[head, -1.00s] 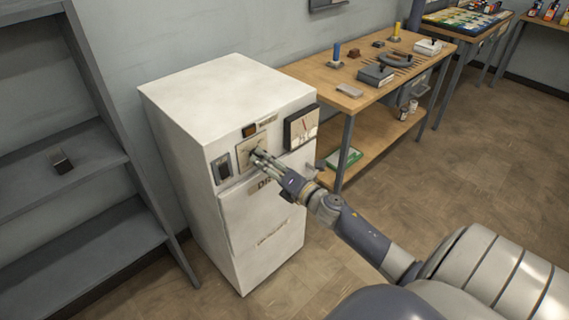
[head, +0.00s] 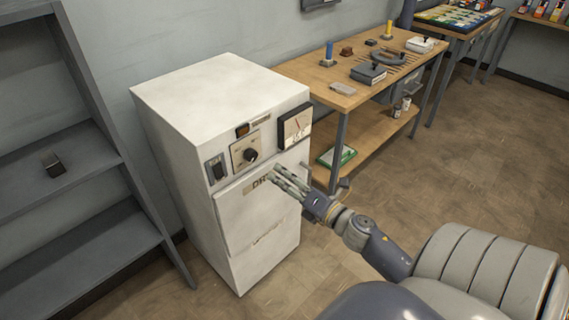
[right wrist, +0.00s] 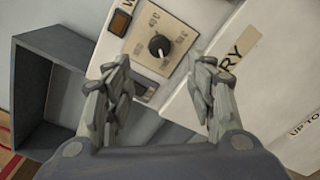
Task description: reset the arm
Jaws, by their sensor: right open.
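My right gripper (head: 286,182) is in front of the upper front of a white cabinet (head: 215,98), below and right of its black knob (head: 250,155). Its fingers are spread with nothing between them. In the right wrist view the open fingers (right wrist: 160,95) stand apart, and the knob (right wrist: 159,46) with its marked plate shows beyond them, untouched. My right arm (head: 370,240) reaches in from the lower right. My left gripper is not in view.
The cabinet also carries a switch (head: 217,169) and a gauge (head: 296,126). A grey shelf (head: 70,160) stands left, holding a small dark block (head: 53,165). A wooden workbench (head: 330,75) with tools stands behind right. The floor (head: 450,150) at right is clear.

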